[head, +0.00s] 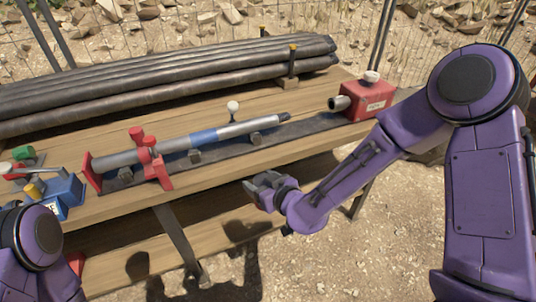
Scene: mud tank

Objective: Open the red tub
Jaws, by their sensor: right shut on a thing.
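A red box-shaped container (368,100) with a pale label on its front and a pale round cap (371,76) on top stands at the right end of the bench. I cannot tell whether it is the red tub. A small patch of red (76,263) also shows at the lower left, mostly hidden by my left arm. My right gripper (262,188) is in front of the bench's front edge, apart from the red container. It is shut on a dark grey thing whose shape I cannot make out. My left gripper is out of view.
A long metal tool with red, grey and blue parts (203,139) lies across the wooden bench (235,165). Dark pipes (170,75) are stacked behind it. A blue box (62,193) with coloured items is at the left. A lower shelf (130,268) shows beneath.

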